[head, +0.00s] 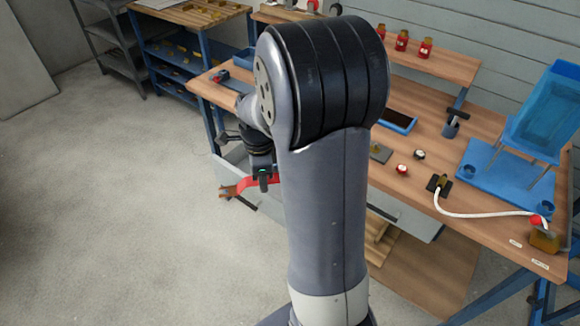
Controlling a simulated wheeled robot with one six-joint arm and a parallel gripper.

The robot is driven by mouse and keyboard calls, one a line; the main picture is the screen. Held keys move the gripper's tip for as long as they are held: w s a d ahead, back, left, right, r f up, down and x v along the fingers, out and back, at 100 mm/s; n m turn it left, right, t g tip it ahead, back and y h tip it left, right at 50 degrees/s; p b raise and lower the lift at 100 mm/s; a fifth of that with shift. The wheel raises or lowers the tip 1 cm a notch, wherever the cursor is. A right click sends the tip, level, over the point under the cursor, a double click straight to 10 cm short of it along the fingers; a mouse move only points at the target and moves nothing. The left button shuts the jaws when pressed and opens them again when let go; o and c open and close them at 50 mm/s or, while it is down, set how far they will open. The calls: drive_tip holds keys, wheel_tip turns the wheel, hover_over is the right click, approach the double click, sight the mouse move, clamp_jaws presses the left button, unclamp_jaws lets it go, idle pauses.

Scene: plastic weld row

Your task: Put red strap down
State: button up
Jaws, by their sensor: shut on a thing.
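The red strap (246,183) hangs in front of the workbench, with a brown end piece (228,191) at its left. My gripper (264,182) is shut on the red strap and holds it out over the floor, near the bench's front edge. My own arm hides the strap's right part and much of the bench behind it.
The wooden workbench (480,228) carries a blue stand (510,165), a white hose (480,214), a blue-rimmed tray (398,121) and small red-and-white parts (402,169). Red jars (425,48) stand on the back shelf. The floor (120,200) at left is clear.

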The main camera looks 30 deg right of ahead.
drive_tip(key=m, duration=0.2)
drive_tip(key=s+d+m, duration=0.1)
drive_tip(key=m, duration=0.1)
drive_tip(key=shift+s+d+r, duration=0.15)
drive_tip(key=shift+s+r, duration=0.05)
drive_tip(key=m, duration=0.1)
drive_tip(key=s+m, duration=0.1)
drive_tip(key=m, duration=0.1)
drive_tip(key=d+m, duration=0.1)
drive_tip(key=m, duration=0.1)
drive_tip(key=shift+s+d+r, duration=0.1)
drive_tip(key=shift+s, duration=0.25)
